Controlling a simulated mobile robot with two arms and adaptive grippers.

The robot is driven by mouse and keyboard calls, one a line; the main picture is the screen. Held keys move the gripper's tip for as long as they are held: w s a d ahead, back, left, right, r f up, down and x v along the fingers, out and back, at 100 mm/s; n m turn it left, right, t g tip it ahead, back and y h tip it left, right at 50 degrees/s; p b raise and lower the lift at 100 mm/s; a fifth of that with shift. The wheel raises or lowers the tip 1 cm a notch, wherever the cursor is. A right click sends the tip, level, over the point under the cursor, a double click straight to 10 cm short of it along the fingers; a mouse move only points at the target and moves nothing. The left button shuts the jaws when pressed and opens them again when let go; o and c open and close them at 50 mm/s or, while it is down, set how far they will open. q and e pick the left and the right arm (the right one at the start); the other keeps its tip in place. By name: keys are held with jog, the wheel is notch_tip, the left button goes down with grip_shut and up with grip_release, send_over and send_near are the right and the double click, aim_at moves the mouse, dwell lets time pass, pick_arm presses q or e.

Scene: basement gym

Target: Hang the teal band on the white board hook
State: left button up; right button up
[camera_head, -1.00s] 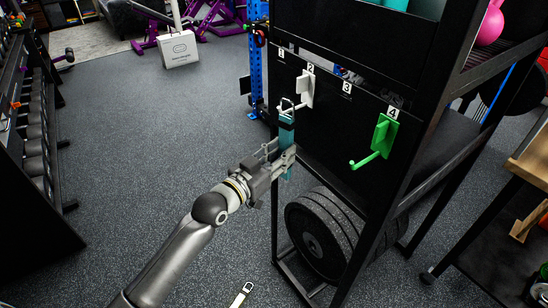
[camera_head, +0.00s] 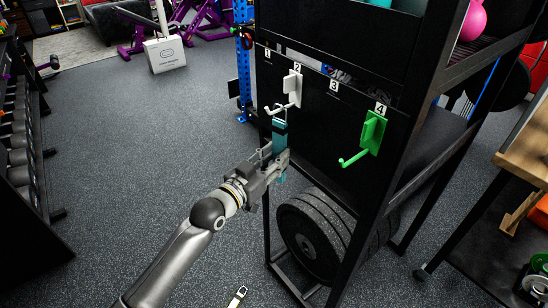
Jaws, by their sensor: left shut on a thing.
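The teal band (camera_head: 279,136) hangs upright with a metal loop at its top. My left gripper (camera_head: 277,164) is shut on the band below that loop. The white board hook (camera_head: 291,91) is fixed to the black rack panel under label 2, with its arm pointing out to the left. The loop is right at the hook's arm; I cannot tell whether it is around the arm or only in front of it. The band's lower end shows just below the gripper fingers.
A green hook (camera_head: 370,136) sticks out under label 4, right of the white one. Black weight plates (camera_head: 312,235) stand low in the rack. A dumbbell rack (camera_head: 20,150) is at the left. Open floor lies left.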

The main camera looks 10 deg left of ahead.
pick_arm(q)
jog(key=o, duration=1.1)
